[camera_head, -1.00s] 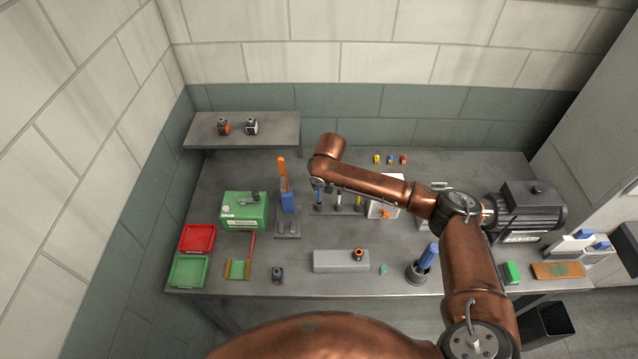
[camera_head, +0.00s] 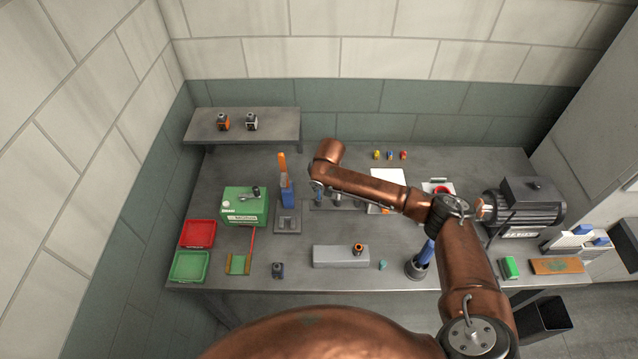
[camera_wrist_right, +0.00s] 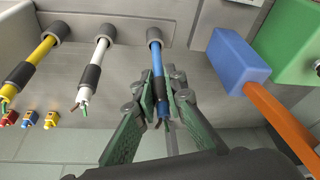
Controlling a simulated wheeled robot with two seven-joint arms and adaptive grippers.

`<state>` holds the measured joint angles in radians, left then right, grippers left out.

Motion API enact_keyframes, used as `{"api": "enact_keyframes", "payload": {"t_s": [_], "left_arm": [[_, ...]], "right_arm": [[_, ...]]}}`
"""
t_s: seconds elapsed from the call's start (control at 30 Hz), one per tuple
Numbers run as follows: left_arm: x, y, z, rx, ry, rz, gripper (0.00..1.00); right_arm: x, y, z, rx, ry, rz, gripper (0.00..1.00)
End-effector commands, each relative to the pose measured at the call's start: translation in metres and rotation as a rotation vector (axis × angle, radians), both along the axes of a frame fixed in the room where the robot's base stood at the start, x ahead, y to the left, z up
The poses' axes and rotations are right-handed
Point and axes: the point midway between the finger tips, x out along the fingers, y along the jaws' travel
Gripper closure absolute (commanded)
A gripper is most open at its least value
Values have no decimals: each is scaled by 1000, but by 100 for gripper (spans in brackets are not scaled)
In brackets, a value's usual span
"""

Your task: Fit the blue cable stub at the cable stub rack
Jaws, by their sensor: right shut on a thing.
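In the right wrist view, the blue cable stub (camera_wrist_right: 154,46) has a black band, and its upper end is at a grey round socket of the cable stub rack (camera_wrist_right: 195,75). Bare wire ends show past the fingers. A white stub (camera_wrist_right: 98,72) and a yellow stub (camera_wrist_right: 38,58) are in the neighbouring sockets to the left. How deep the blue stub sits cannot be told. My left gripper is not in view.
A blue block with an orange handle (camera_head: 288,193) stands close left of the rack; its blue part (camera_wrist_right: 238,60) is near the gripper. A green box (camera_head: 245,207) is farther left. A grey block (camera_head: 340,257) lies in front. Small coloured connectors (camera_head: 390,155) are behind.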

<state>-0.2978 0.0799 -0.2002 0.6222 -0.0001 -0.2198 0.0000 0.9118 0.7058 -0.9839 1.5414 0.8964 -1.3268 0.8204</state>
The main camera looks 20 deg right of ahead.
Motion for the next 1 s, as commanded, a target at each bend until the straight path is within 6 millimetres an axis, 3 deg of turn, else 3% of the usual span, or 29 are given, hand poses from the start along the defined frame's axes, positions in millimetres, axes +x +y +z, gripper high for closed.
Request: {"api": "enact_keyframes", "payload": {"t_s": [0.3,1.0], "left_arm": [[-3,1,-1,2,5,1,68],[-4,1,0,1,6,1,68]], "right_arm": [[0,0,-11,0,-1,1,100],[0,0,-14,0,-1,0,100]]}}
